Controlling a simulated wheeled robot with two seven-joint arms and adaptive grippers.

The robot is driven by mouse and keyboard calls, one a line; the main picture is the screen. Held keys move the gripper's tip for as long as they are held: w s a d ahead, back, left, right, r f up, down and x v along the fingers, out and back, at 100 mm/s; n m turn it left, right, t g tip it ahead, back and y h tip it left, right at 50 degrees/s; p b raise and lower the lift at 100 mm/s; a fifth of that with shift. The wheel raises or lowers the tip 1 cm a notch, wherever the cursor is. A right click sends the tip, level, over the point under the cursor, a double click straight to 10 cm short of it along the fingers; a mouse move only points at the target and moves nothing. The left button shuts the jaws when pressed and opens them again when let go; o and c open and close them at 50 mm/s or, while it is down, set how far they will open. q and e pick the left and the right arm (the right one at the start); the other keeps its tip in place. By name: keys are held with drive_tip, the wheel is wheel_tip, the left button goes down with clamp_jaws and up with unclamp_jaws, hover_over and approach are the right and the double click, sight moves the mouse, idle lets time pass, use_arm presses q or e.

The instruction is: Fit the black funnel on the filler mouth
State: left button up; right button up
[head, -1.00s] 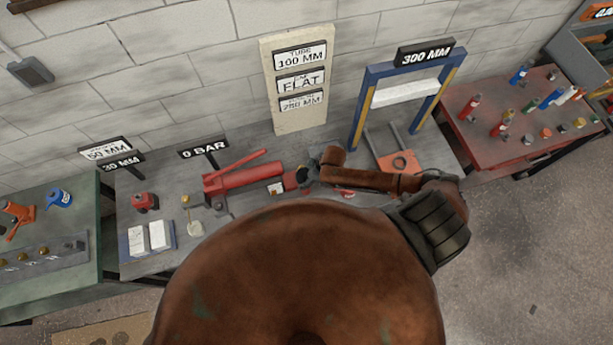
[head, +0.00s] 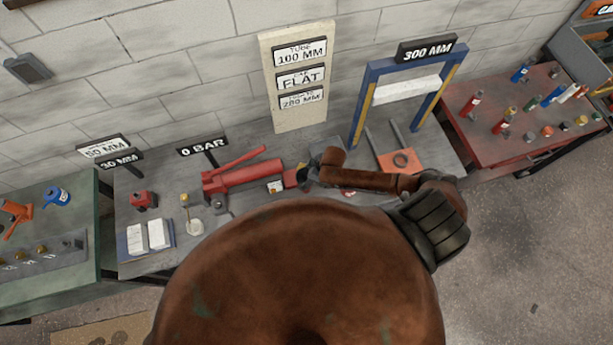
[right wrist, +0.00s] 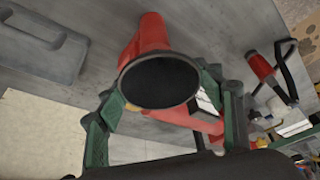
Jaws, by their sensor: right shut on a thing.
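The black funnel (right wrist: 158,82) shows in the right wrist view as a wide dark oval, its broad mouth facing the camera. My right gripper (right wrist: 165,95) is shut on it, with a green finger at each side. The red pump (head: 243,177) lies on the grey bench in the head view, and red body parts (right wrist: 150,35) show behind the funnel in the right wrist view. In the head view my right gripper (head: 310,172) is at the pump's right end. The filler mouth and the funnel's spout are hidden, so I cannot tell whether they touch. My left gripper is out of view.
A blue press frame (head: 362,105) stands right of my right gripper, with an orange plate (head: 392,160) before it. A red table (head: 480,145) with several bottles is at the right.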

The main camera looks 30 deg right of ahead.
drive_tip(key=shift+f, duration=0.15)
drive_tip(key=o, duration=1.2)
drive_tip(key=shift+o, duration=0.2)
drive_tip(key=shift+r, duration=0.2)
drive_tip(key=v, duration=1.1)
drive_tip(key=shift+r, duration=0.35)
drive_tip(key=shift+s+d+f, duration=0.1)
drive_tip(key=shift+s+d, duration=0.05)
drive_tip(key=shift+s, duration=0.05)
